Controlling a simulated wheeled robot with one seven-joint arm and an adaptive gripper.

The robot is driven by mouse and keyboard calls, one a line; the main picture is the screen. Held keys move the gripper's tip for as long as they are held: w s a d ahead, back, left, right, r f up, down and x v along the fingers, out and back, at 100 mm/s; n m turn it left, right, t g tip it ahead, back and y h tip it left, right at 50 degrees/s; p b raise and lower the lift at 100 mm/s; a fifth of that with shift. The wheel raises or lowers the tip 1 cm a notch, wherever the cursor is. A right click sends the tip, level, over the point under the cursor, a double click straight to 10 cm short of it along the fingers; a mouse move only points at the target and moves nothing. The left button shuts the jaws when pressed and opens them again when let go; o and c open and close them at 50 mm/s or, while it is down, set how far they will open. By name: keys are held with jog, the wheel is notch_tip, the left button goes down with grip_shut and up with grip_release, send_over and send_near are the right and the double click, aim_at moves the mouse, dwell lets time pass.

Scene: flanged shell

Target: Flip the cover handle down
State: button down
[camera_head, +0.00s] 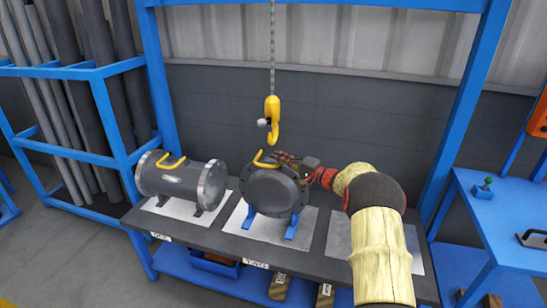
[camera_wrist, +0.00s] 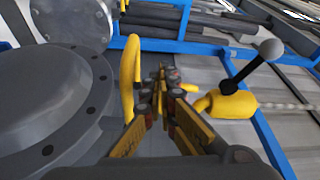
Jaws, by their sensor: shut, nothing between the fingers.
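The grey flanged cover (camera_head: 272,191) faces forward on blue supports in the middle of the bench; it fills the left of the wrist view (camera_wrist: 45,100). The yellow cover handle (camera_head: 264,160) stands up at the top of this shell. In the wrist view the handle (camera_wrist: 130,75) is a yellow loop just left of my fingers. My gripper (camera_head: 283,158) is at the top of the shell, right beside the handle. Its fingers (camera_wrist: 160,80) are together and hold nothing. Whether they touch the handle cannot be told.
A second grey cylinder (camera_head: 180,180) with its own yellow handle (camera_head: 171,161) lies at the left. A yellow hook (camera_head: 272,115) hangs on a chain above the shell. The metal plate (camera_head: 340,238) at the bench's right is partly hidden by my arm. Blue frame posts (camera_head: 155,85) flank the bench.

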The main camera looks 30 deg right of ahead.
jog(key=shift+s+f+n, duration=0.1)
jog(key=shift+f+n, duration=0.2)
jog(key=shift+f, duration=0.2)
jog(key=shift+s+a+f, duration=0.1)
jog(key=shift+a+f, duration=0.05)
jog(key=shift+f, duration=0.25)
jog(key=shift+f, duration=0.25)
jog(key=shift+r, duration=0.1)
jog(key=s+d+p, duration=0.3)
jog(key=s+d, duration=0.3)
jog(key=shift+s+d+r, duration=0.3)
jog(key=shift+d+r, duration=0.1)
jog(key=shift+r, duration=0.05)
dwell(0.4)
